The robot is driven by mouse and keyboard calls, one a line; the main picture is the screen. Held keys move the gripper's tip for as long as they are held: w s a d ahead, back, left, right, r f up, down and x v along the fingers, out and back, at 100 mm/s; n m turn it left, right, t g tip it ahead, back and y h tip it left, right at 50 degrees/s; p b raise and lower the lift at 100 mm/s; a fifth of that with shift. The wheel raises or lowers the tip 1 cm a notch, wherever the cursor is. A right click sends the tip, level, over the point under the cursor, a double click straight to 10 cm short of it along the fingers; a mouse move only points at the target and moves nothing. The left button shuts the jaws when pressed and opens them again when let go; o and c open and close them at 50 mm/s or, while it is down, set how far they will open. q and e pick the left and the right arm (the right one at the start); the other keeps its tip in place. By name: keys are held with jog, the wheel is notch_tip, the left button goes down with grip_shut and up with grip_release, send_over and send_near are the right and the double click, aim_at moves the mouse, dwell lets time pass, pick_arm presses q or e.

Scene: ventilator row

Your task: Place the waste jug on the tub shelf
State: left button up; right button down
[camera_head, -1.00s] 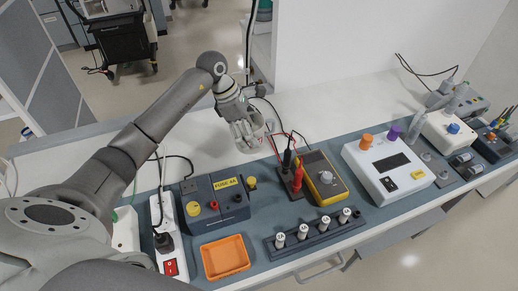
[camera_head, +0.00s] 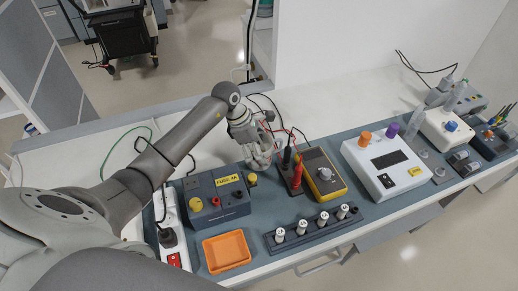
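I see no waste jug and no tub shelf in the head view; it shows a workbench with electrical gear. My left arm reaches in from the left over the bench. My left gripper (camera_head: 259,160) points down between the dark blue box labelled FUSE 4A (camera_head: 217,198) and the yellow-edged multimeter (camera_head: 323,176). Its fingers are small and blend with the pale bench, so I cannot tell whether they are open or hold anything. My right gripper is not in view.
An orange tray (camera_head: 226,252), a rack with several white fuses (camera_head: 312,229) and a white power strip (camera_head: 171,225) lie in front. Red and black probes (camera_head: 296,173) stand beside the multimeter. A white instrument with knobs (camera_head: 388,166) is to the right. The back bench is mostly clear.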

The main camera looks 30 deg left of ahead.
pick_arm(q)
jog(key=o, duration=1.6)
jog(key=shift+o, duration=0.2)
